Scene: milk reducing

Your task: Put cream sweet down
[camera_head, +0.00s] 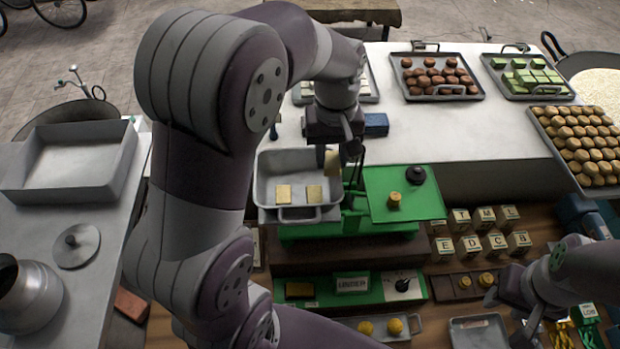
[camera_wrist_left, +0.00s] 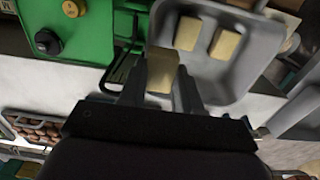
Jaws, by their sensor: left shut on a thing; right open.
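My left gripper (camera_head: 338,150) is above the right back part of a grey metal pan (camera_head: 268,170) on the green scale. Two more cream sweets (camera_head: 283,194) (camera_head: 314,194) lie side by side in the pan. In the left wrist view the held sweet is between the fingertips, near the pan's edge; its exact height above the pan is unclear. My right gripper (camera_head: 525,300) is open and empty at the lower right.
Trays of brown sweets (camera_head: 437,92) and green sweets (camera_head: 530,88) stand behind. Lettered blocks (camera_head: 480,245) are at right. The pan's front wall has a handle.

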